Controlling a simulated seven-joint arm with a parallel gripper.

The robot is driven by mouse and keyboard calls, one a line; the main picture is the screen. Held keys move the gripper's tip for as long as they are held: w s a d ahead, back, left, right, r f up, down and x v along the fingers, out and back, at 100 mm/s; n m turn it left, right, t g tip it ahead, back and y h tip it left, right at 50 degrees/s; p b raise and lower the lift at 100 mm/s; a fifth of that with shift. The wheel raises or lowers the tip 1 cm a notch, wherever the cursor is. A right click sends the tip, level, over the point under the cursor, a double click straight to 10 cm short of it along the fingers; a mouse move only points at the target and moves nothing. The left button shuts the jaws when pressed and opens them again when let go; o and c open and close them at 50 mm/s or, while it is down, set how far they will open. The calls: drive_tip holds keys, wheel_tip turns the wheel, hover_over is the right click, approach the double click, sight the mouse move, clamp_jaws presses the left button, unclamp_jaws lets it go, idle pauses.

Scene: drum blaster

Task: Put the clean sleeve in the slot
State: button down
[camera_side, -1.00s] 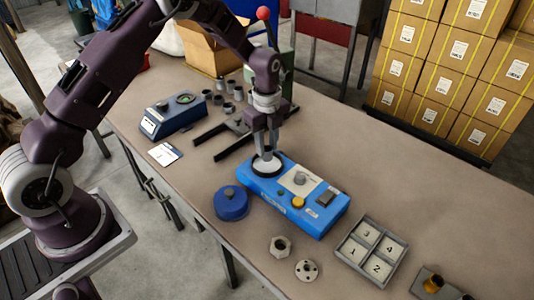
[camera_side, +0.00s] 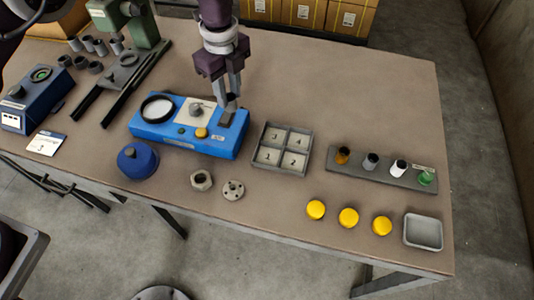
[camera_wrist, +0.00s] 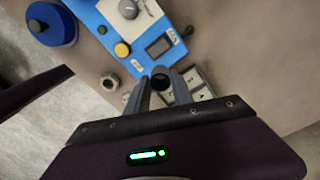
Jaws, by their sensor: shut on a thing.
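My gripper (camera_side: 230,97) hangs above the right end of the blue device (camera_side: 175,139), and it also shows in the wrist view (camera_wrist: 160,88). It is shut on a dark round sleeve (camera_wrist: 160,79) with its open end towards the wrist camera. In the side view the sleeve (camera_side: 231,103) is small and partly hidden by the fingers. A four-compartment tray (camera_side: 262,146) with numbered floors stands just right of the blue device, its compartments empty. A grey rack (camera_side: 386,178) at the right holds amber, grey, white and green pieces. Which slot is meant I cannot tell.
Several grey sleeves (camera_side: 98,47) stand at the back left near a green press (camera_side: 130,30). A blue round pot (camera_side: 137,160), a nut (camera_side: 202,180), a flange (camera_side: 233,190), yellow caps (camera_side: 348,217) and an empty bin (camera_side: 423,246) line the front. The back right is clear.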

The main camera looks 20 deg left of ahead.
drive_tip(key=s+d+f+m, duration=0.2)
drive_tip(key=s+d, duration=0.2)
drive_tip(key=d, duration=0.6)
hover_over(268, 156)
wheel_tip(268, 156, down, 9)
drive_tip(key=shift+f, duration=0.15)
drive_tip(key=shift+f, duration=0.15)
drive_tip(key=c, duration=1.1)
unclamp_jaws()
